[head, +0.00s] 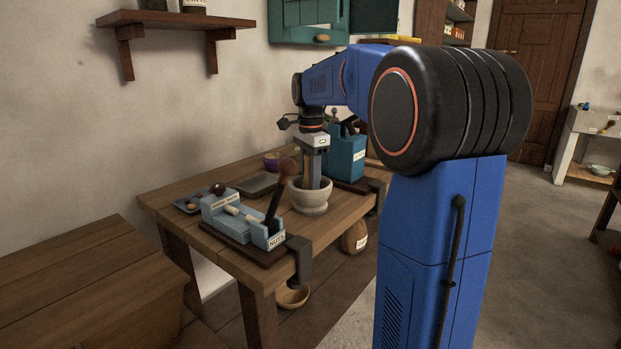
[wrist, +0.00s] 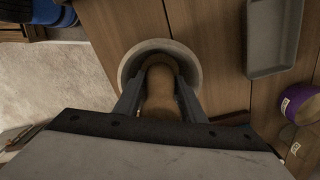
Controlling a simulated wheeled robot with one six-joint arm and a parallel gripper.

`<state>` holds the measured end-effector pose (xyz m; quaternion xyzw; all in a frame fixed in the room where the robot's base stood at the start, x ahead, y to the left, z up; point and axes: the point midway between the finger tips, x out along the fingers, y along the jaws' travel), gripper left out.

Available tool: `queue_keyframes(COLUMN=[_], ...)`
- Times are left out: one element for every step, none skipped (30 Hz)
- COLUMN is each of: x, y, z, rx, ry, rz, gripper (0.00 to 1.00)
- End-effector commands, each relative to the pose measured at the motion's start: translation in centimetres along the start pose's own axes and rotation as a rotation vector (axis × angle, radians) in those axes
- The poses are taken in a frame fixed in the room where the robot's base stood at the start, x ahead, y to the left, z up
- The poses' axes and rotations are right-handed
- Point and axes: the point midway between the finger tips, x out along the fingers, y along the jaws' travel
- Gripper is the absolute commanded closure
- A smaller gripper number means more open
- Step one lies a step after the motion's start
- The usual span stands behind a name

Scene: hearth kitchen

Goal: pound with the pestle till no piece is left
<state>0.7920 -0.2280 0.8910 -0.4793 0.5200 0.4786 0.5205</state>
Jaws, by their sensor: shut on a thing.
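The pale stone mortar (head: 311,203) stands on the wooden table; its round rim (wrist: 133,62) also shows in the wrist view. My gripper (head: 312,180) points down into the mortar's mouth. In the wrist view its two fingers (wrist: 160,85) are shut on the brown pestle (wrist: 160,98), one finger on each side. The pestle's far end is inside the mortar. The mortar's floor is hidden by the pestle and fingers, so I cannot see any pieces in it. In the head view the pestle is hidden by my gripper.
A blue rack (head: 233,221) with a "NUTS" label and an upright wooden-handled tool (head: 277,195) stands left of the mortar. A grey tray (wrist: 273,40) and a purple-sided bowl (wrist: 301,103) lie nearby. A teal box (head: 346,154) stands behind right. A dark clamp (head: 301,257) grips the table edge.

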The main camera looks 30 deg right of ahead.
Motion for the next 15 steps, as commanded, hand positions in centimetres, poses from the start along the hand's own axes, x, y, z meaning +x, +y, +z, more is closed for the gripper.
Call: queue_keyframes(x=[0.0, -0.1, -0.2, -0.3, -0.5, -0.8, -1.1, -1.4, -1.8, -2.1, -2.4, -2.8, -3.0, -3.4, -3.7], y=[0.0, 0.0, 0.0, 0.0, 0.0, 0.0, 0.0, -0.1, 0.0, 0.0, 0.0, -0.1, -0.1, -0.1, 0.0], z=[0.0, 0.0, 0.0, 0.0, 0.0, 0.0, 0.0, 0.0, 0.0, 0.0, 0.0, 0.0, 0.0, 0.0, 0.0], rx=[0.000, 0.000, 0.000, 0.000, 0.000, 0.000, 0.000, 0.000, 0.000, 0.000, 0.000, 0.000, 0.000, 0.000, 0.000], ry=[0.000, 0.000, 0.000, 0.000, 0.000, 0.000, 0.000, 0.000, 0.000, 0.000, 0.000, 0.000, 0.000, 0.000, 0.000], rz=[0.001, 0.001, 0.001, 0.001, 0.001, 0.000, -0.001, -0.001, -0.001, -0.001, -0.001, -0.001, -0.001, -0.001, 0.000], gripper=[0.99, 0.99, 0.99, 0.99, 0.99, 0.99, 0.99, 0.99, 0.99, 0.99, 0.99, 0.99, 0.99, 0.99, 0.99])
